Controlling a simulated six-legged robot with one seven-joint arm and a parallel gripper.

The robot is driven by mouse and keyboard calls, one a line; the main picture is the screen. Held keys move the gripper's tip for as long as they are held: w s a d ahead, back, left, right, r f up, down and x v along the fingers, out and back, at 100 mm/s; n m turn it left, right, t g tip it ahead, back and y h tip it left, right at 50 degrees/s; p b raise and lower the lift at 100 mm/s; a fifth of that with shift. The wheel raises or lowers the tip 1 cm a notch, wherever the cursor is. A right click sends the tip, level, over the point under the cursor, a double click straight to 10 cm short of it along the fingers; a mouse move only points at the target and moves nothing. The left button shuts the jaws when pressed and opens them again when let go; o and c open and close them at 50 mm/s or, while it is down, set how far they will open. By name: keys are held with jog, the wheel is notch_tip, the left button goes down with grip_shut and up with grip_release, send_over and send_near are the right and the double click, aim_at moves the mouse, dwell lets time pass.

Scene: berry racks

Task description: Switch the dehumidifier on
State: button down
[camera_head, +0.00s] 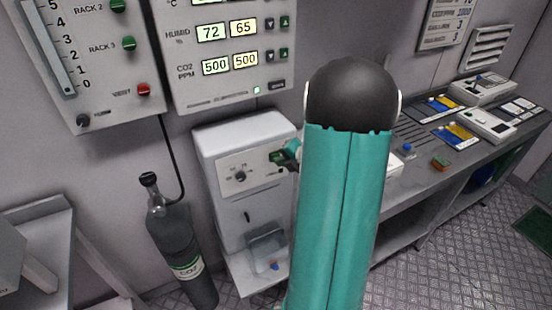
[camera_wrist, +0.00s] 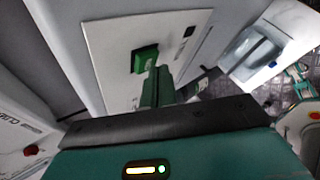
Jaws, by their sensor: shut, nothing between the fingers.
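In the head view my gripper (camera_head: 280,157) is at the panel's right side, partly hidden by my arm. The switch's on or off state is unclear.
A control box (camera_head: 187,97) with humidity readouts of 72 and 65 hangs above. A dark gas cylinder (camera_head: 172,232) stands left of the cabinet. A grey bench (camera_head: 425,157) with several devices runs along the right. The patterned floor (camera_head: 440,270) at the lower right is mostly clear.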

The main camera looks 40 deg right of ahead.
jog(key=shift+w+d, duration=0.15)
jog(key=shift+w, duration=0.3)
dwell(0.6)
jog(key=shift+s, duration=0.1)
jog(key=shift+s+a, duration=0.25)
jog(key=shift+s, duration=0.5)
jog(key=shift+s, duration=0.1)
jog(key=shift+s+a, duration=0.25)
jog(key=shift+s, duration=0.5)
jog(key=shift+s+a, duration=0.3)
jog(key=shift+s, duration=0.5)
jog(key=shift+s+a, duration=0.25)
jog(key=shift+s, duration=0.5)
